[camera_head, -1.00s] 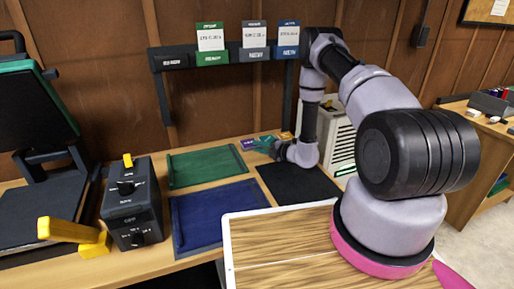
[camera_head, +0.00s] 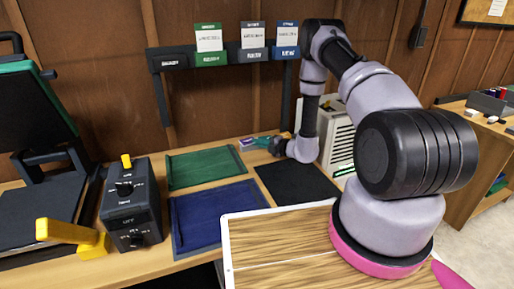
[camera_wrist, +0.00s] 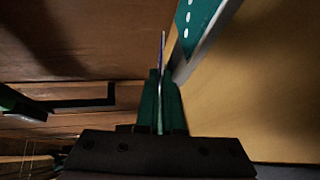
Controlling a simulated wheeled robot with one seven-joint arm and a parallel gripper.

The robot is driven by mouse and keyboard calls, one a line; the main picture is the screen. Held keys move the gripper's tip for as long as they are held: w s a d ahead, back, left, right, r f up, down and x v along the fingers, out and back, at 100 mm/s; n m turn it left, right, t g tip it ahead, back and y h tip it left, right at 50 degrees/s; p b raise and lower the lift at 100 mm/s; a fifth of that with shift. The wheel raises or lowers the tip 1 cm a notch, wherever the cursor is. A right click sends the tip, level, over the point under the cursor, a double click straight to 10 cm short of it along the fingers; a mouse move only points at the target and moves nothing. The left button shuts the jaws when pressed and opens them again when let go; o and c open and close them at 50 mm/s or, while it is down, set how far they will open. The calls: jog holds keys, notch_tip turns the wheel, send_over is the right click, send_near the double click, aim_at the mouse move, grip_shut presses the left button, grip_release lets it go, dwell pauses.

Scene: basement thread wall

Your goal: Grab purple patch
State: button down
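The purple patch (camera_head: 247,143) is near the back edge of the workbench, just left of my gripper in the head view. My gripper (camera_head: 262,142) has teal-green fingers and reaches leftward low over the bench. In the wrist view, the fingers (camera_wrist: 161,85) are close together on both sides of a thin upright sheet. The sheet's purple edge (camera_wrist: 162,45) sticks out past the fingertips, so the patch is seen edge-on between them. Most of its face is hidden there. Whether it touches the bench is not clear.
Green (camera_head: 207,167) and blue (camera_head: 209,213) trays and a black mat (camera_head: 296,182) lie in front. A label rack (camera_head: 222,54) stands behind. A dark control box (camera_head: 131,202) and press (camera_head: 42,205) are left. A white vented unit (camera_head: 341,137) stands right of my wrist.

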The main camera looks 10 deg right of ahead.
jog(key=shift+r, duration=0.1)
jog(key=r+v, duration=0.2)
jog(key=v, duration=1.2)
